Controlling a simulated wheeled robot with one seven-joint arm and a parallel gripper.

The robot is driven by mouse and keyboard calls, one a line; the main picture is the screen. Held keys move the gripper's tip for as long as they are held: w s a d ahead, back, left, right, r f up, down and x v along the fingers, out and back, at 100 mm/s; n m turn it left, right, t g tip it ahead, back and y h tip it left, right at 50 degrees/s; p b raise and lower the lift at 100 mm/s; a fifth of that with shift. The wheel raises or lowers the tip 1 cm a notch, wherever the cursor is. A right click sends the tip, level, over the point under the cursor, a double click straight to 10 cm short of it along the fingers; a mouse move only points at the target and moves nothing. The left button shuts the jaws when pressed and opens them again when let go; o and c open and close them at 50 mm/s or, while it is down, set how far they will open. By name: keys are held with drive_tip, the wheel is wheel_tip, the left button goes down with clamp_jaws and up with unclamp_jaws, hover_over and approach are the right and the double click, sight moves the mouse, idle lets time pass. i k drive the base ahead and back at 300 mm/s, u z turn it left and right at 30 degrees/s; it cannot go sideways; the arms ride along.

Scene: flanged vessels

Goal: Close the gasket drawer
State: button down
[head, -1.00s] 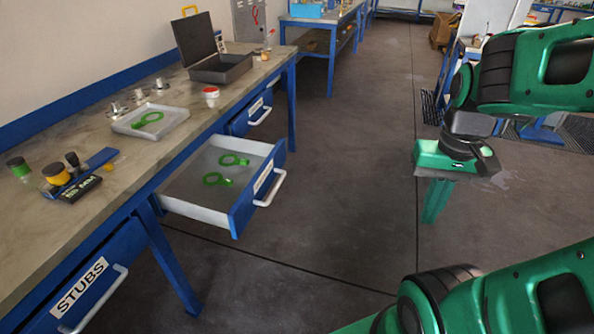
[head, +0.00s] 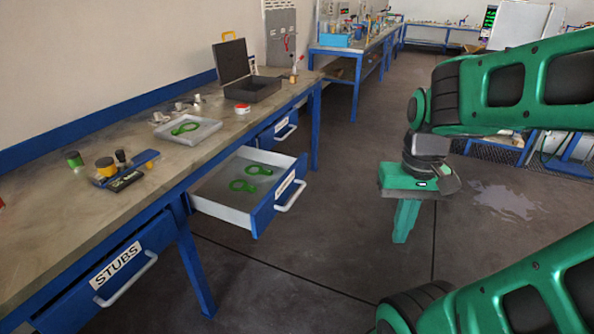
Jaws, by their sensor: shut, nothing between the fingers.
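The gasket drawer (head: 222,205) is pulled out from under the workbench (head: 60,208), left of centre. It has a blue front with a white label and a pale bar handle (head: 291,197). Two green ring gaskets with tabs (head: 243,186) lie inside it. My gripper (head: 404,222) hangs pointing down over the floor, to the right of the drawer and clear of its handle. Its fingers are together and hold nothing.
A drawer labelled STUBS (head: 118,264) is at the lower left. On the bench are a tray with a green gasket (head: 205,130), an open dark case (head: 252,88) and small fittings. Open floor (head: 330,230) lies between the drawer and my gripper.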

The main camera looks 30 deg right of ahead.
sight(210, 195)
drive_tip(key=i, duration=1)
